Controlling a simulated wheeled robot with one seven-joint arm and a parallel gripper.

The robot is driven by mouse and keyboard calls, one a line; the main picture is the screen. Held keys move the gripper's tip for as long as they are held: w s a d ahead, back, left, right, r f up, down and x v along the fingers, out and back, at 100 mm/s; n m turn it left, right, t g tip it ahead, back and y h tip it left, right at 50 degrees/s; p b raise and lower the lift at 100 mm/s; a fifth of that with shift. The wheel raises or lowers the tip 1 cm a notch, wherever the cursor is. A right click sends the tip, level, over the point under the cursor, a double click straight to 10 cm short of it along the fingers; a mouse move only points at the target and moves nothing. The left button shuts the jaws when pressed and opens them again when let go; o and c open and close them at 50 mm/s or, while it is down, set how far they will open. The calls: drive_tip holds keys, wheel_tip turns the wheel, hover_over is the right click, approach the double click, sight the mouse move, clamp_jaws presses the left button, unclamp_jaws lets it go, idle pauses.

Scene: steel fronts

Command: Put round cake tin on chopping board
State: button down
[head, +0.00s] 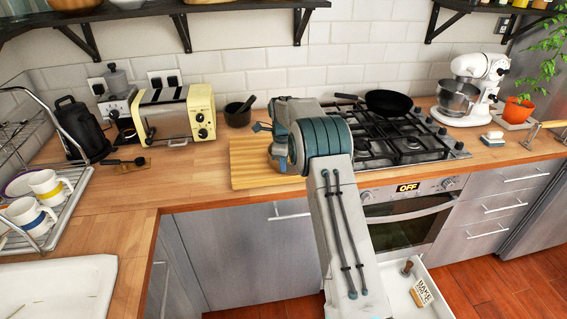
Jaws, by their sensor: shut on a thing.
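The wooden chopping board (245,170) lies flat on the worktop, left of the hob. My arm reaches over its right part and hides that side. My gripper (264,129) is at the far end of the arm, over the board, and mostly hidden by my wrist. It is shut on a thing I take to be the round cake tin. The tin is hidden or cannot be told apart from my wrist here. I cannot tell whether it touches the board. The left part of the board is bare.
The gas hob (410,142) with a black pan (388,102) is to the right. An open drawer (437,277) juts out below.

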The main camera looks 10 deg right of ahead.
drive_tip(key=shift+f, duration=0.15)
drive_tip(key=c, duration=1.6)
unclamp_jaws()
